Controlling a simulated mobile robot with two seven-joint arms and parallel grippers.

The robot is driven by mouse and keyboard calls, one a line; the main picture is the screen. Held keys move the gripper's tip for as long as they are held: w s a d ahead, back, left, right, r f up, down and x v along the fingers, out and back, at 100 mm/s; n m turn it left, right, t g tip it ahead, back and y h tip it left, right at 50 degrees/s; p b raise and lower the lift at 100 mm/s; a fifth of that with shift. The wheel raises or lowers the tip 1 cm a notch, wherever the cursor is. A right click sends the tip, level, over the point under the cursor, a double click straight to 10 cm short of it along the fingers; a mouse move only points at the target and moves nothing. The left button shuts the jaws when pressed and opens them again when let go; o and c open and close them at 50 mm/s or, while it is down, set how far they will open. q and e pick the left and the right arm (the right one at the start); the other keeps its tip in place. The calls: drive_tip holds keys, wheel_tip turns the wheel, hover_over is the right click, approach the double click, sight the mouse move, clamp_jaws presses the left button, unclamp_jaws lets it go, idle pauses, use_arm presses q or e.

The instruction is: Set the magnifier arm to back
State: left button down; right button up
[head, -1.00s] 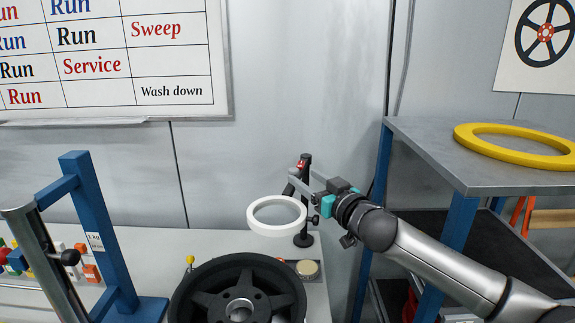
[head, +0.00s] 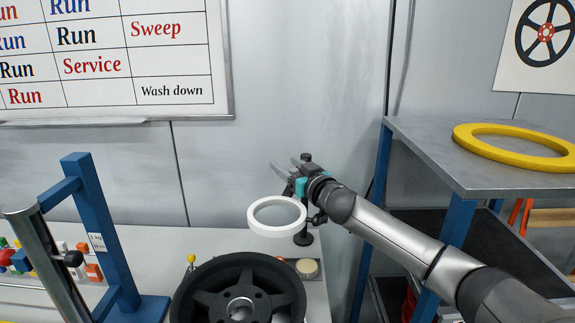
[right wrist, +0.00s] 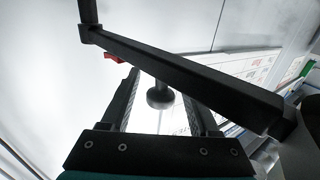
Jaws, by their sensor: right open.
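The magnifier stands on the bench, with a white ring (head: 277,216) at the front and a dark round foot (head: 303,239) on the bench behind it. My right gripper (head: 288,166) is beside the top of its post, over the ring's far side, and hides most of the post and arm. In the right wrist view, a black bar of the magnifier arm (right wrist: 190,78) crosses in front of my open right fingers (right wrist: 160,90). A dark round knob (right wrist: 160,98) shows between the fingers, with a gap on both sides. A red piece (right wrist: 113,57) sits beside the bar. My left gripper is out of view.
A black wheel (head: 240,292) lies on the bench in front of the magnifier. A blue frame (head: 102,235) stands at left. At right, a grey-topped stand (head: 470,165) holds a yellow ring (head: 515,147). The wall is close behind the magnifier.

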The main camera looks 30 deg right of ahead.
drive_tip(key=shift+w, duration=0.1)
clamp_jaws()
idle(0.6)
idle(0.9)
